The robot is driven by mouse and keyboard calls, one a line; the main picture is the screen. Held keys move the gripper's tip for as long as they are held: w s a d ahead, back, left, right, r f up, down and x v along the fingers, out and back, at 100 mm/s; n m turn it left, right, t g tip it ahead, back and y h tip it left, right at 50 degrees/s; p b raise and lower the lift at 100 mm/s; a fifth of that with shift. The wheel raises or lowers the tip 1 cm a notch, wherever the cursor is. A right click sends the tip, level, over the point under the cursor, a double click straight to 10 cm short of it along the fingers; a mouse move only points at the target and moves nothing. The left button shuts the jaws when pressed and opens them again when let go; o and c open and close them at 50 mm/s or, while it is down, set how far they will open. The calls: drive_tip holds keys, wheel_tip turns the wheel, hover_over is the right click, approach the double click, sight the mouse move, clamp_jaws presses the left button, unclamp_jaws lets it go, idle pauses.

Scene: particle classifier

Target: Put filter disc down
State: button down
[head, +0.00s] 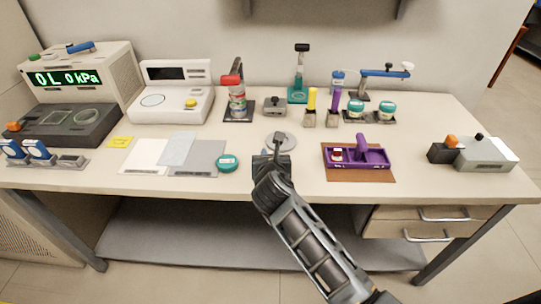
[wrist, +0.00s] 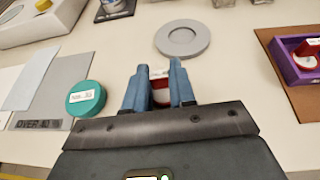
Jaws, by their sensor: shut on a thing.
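My gripper (head: 270,160) is over the front middle of the table, just in front of a round grey disc-shaped base with a recessed centre (head: 281,142). In the wrist view, the blue fingers of my gripper (wrist: 160,72) are shut on a small red and white thing (wrist: 160,95), which I take to be the filter disc; the fingers and palm hide most of it. The grey round base (wrist: 183,40) lies beyond the fingertips, apart from them, and its recess looks empty. I cannot tell how high the held disc is above the table.
A teal-lidded round container (head: 227,163) stands left of my gripper, beside grey and white plates (head: 198,158). A purple tray (head: 372,161) with a red, white-labelled piece sits at right on a brown mat (head: 350,176). Instruments and bottles line the back.

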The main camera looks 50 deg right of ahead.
drive_tip(key=shift+s+a+f, duration=0.1)
drive_tip(key=shift+s+f, duration=0.1)
drive_tip(key=shift+f, duration=0.65)
drive_tip(key=c, duration=1.2)
unclamp_jaws()
drive_tip(key=shift+f, duration=0.1)
drive_tip(key=shift+o, duration=1.3)
drive_tip(key=shift+r, duration=0.25)
drive_tip(key=r+v, duration=0.1)
drive_tip(key=v, duration=1.1)
drive_tip(key=shift+w+r, duration=0.2)
drive_tip(key=shift+r, duration=0.1)
drive_tip(key=shift+s, duration=0.1)
